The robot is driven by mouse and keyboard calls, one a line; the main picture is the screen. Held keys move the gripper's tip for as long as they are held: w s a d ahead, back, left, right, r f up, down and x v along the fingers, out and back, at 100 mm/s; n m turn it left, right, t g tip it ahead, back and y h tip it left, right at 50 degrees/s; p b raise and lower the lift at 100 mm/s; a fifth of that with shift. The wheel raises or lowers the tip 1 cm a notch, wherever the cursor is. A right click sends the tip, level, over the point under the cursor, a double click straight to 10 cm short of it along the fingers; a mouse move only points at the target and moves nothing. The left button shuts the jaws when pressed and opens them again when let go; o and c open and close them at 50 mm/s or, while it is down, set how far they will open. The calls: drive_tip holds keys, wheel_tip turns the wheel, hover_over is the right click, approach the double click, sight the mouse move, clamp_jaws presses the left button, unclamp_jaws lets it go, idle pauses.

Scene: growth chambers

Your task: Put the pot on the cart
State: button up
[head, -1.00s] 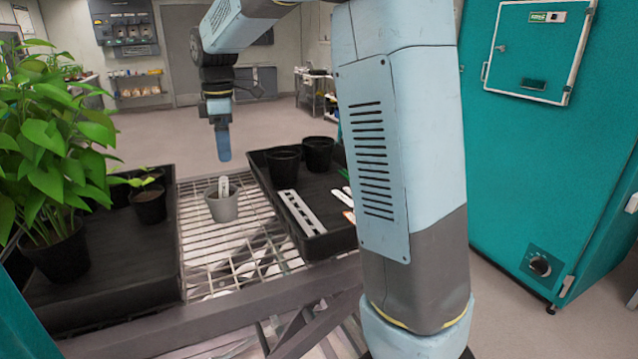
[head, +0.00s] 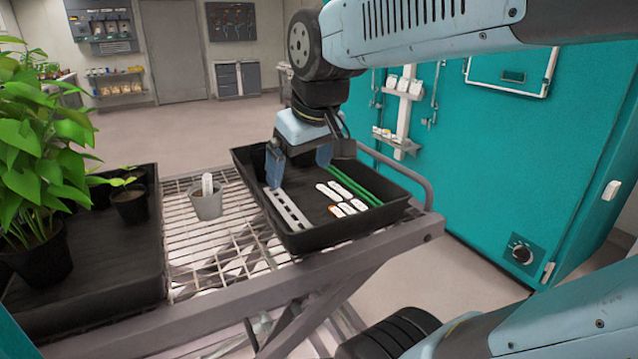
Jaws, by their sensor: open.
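A small grey pot (head: 207,205) with a white label stands upright on the wire mesh top of the cart (head: 190,246), between two black trays. Nothing holds it. My gripper (head: 298,172) is to the right of the pot, over the right tray, pointing down with its two blue fingers spread and nothing seen between them. The gripper hides part of the tray's far end, where I cannot make out the black pots.
The right tray (head: 330,241) holds a grey slotted strip (head: 287,210), white labels and green sticks (head: 350,183). The left tray (head: 110,295) holds a large leafy plant (head: 40,170) and a small potted seedling (head: 130,205). A teal chamber (head: 530,160) stands right.

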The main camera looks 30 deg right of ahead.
drive_tip(key=s+m, duration=0.1)
drive_tip(key=s+f, duration=0.1)
drive_tip(key=s, duration=0.1)
drive_tip(key=s+d+f+m, duration=0.1)
drive_tip(key=shift+s+d+f+m+t, duration=0.1)
drive_tip(key=shift+s+f+m+t, duration=0.05)
drive_tip(key=shift+m+t, duration=0.2)
idle(0.9)
